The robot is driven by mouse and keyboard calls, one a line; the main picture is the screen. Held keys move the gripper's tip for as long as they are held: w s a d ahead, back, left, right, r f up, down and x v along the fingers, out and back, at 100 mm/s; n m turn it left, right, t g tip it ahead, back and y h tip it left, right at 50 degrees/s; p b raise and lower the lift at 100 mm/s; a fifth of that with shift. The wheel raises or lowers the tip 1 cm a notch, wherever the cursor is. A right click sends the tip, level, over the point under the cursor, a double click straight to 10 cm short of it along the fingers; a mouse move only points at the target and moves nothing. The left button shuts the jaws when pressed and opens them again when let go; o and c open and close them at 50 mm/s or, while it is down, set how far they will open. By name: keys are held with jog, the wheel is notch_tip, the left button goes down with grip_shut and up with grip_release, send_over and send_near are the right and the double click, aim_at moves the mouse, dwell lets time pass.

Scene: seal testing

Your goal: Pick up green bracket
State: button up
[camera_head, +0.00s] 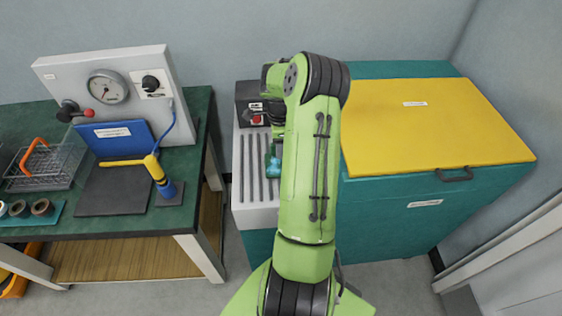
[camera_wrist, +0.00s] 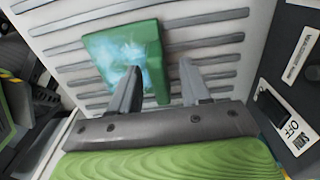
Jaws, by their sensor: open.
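The green bracket (camera_wrist: 117,58) lies on a pale surface with grey ribs in the wrist view. It has a flat plate with a whitish-blue patch and a raised flange along its right side. In the head view, the bracket (camera_head: 273,165) shows as a small teal piece at the left of my arm, partly hidden by it. My gripper (camera_wrist: 160,80) is open, its two grey fingers pointing at the bracket's near right end. The flange end appears between the fingers in the picture. I cannot tell whether either finger touches it.
The ribbed surface (camera_head: 243,180) is bare left of the bracket. A dark switch box (camera_head: 250,98) stands behind it, its OFF switch (camera_wrist: 272,107) at the right in the wrist view. A yellow lid (camera_head: 430,120) lies right. A green bench (camera_head: 180,215) with a gauge panel stands left.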

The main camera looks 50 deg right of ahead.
jog(key=shift+f, duration=0.1)
jog(key=shift+c, duration=0.5)
grip_shut()
jog(key=shift+r, duration=0.2)
notch_tip(320, 180, up, 10)
jog(key=shift+f+p, duration=0.1)
jog(key=shift+p, duration=1)
